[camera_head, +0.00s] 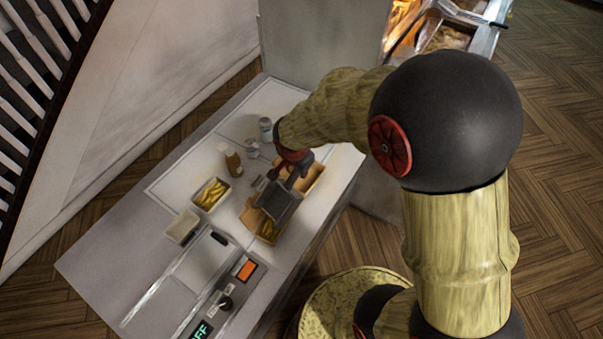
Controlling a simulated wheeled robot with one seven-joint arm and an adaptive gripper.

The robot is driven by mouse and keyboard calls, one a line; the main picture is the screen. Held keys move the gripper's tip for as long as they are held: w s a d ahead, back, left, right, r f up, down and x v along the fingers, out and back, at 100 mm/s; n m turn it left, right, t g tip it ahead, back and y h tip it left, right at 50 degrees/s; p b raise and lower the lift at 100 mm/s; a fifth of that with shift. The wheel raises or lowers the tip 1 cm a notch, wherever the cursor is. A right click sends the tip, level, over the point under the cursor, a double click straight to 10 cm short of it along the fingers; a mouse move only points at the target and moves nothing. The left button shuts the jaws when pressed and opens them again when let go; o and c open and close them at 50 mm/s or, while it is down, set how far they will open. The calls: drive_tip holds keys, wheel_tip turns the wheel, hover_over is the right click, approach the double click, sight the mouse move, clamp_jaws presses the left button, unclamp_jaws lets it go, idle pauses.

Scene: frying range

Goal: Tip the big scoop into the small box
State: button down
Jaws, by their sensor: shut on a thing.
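My gripper (292,178) is shut on the dark grey big scoop (280,199), at the near end of my arm's reach over the counter. The scoop is over or just above an open brown cardboard box (252,217) with yellow fries (268,232) showing at its lower end. Whether the scoop touches the box, and what lies in it, I cannot tell. A small pale box (226,203) with fries (211,191) stands to the left. A smaller pale box (183,228), seemingly empty, stands further left. Which is the small box I cannot tell.
Another brown cardboard box (316,179) stands right of my gripper, partly hidden. A brown bottle (232,160), a pale jar (252,147) and a grey can (265,129) stand behind. A control panel (236,290) lies at the counter's front. The counter's left part (130,245) is clear.

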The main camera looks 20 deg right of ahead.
drive_tip(key=shift+s+a+r+h+b, duration=0.2)
drive_tip(key=shift+a+r+h+b, duration=0.25)
drive_tip(key=shift+b, duration=1.05)
drive_tip(key=shift+s+a+r+h+b, duration=0.2)
drive_tip(key=shift+a+b, duration=0.35)
drive_tip(key=shift+b, duration=0.95)
drive_tip(key=shift+s+a+r+t+b, duration=0.1)
drive_tip(key=shift+a+r+t+b, duration=0.15)
drive_tip(key=shift+r+b, duration=0.35)
drive_tip(key=shift+f, duration=0.1)
